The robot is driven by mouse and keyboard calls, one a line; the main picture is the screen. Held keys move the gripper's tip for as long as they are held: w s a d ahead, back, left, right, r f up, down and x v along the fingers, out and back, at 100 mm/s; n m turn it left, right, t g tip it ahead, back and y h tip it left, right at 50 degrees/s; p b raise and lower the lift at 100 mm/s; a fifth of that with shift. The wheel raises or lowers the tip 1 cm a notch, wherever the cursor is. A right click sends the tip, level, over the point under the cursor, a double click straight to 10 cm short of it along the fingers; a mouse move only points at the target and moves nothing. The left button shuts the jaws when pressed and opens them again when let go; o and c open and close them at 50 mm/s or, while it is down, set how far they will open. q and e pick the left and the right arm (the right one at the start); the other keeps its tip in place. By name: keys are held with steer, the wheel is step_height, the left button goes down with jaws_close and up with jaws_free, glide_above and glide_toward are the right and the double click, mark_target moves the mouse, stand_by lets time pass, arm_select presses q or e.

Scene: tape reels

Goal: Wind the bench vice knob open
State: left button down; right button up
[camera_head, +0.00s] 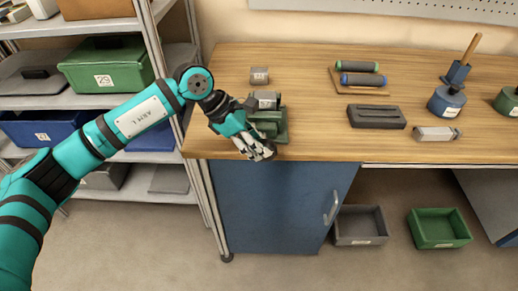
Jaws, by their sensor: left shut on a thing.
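The green bench vice (272,121) stands near the left front corner of the wooden workbench (310,142). A small grey block with a pale label (266,98) shows at the back of the vice. My left gripper (262,152) reaches in from the left and is at the front left side of the vice, at the bench's front edge. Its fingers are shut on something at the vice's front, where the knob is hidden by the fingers. My right gripper is not in view.
A small grey box (259,75), blue and green rolls (362,80), a dark slotted block (377,116), a labelled grey block (436,133) and a blue stand (447,100) are on the bench. Shelves (85,82) stand left. Grey (361,239) and green bins (440,243) are on the floor.

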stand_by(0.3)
arm_select(q)
steer(key=c, duration=1.1)
jaws_free()
steer(key=shift+a+r, duration=0.1)
steer(key=v, duration=1.1)
steer(key=shift+a+r, duration=0.25)
steer(key=shift+a, duration=0.05)
